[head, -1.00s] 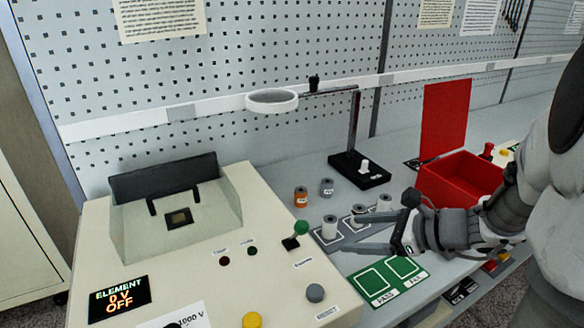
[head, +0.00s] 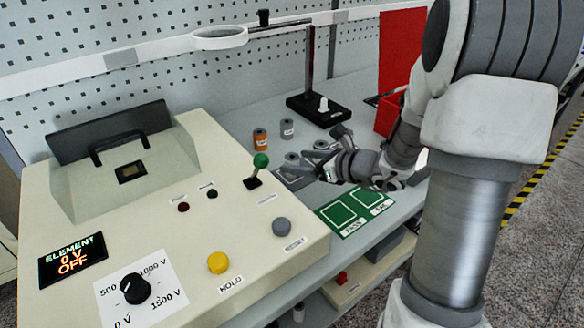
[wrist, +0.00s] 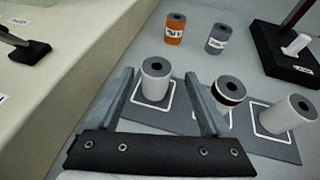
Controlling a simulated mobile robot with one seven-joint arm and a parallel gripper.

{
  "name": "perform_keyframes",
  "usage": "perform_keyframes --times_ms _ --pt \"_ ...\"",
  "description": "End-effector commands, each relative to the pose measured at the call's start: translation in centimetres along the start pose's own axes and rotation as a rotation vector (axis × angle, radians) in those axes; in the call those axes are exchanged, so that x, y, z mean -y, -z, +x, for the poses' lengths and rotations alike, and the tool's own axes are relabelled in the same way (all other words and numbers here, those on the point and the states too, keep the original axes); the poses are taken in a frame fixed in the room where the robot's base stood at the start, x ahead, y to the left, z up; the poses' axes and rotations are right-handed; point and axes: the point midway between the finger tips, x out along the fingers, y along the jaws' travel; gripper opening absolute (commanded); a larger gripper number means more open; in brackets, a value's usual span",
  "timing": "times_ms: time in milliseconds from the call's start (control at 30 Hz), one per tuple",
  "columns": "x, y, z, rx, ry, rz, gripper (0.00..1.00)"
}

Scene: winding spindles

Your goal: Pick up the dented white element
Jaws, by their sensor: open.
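Three white cylindrical elements stand upright in outlined squares on a grey strip in the wrist view: a left one (wrist: 155,80), a middle one with a dark band (wrist: 229,93) and a right one (wrist: 287,115). I cannot make out a dent on any of them. My gripper (wrist: 160,76) is open and empty. Its fingers point toward the left element, which appears between their tips; I see no contact. In the head view my gripper (head: 287,162) is low beside the strip and partly hides the elements.
An orange cylinder (wrist: 175,28) and a grey one (wrist: 217,38) stand behind the strip. A black stand (head: 322,108) carries a ring magnifier (head: 219,38). A cream control console (head: 240,240) borders the left. A green two-square mat (head: 354,212) lies in front; a red bin (head: 386,115) stands right.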

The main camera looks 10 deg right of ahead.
Motion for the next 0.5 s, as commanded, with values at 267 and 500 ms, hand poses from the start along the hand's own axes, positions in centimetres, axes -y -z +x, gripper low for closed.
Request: perform_keyframes --times_ms 267,500 --pt "-0.6 -0.1 3.1 0.0 -0.004 -0.002 0.81" --pt "-0.6 -0.2 5.4 0.0 0.001 0.0 0.81"
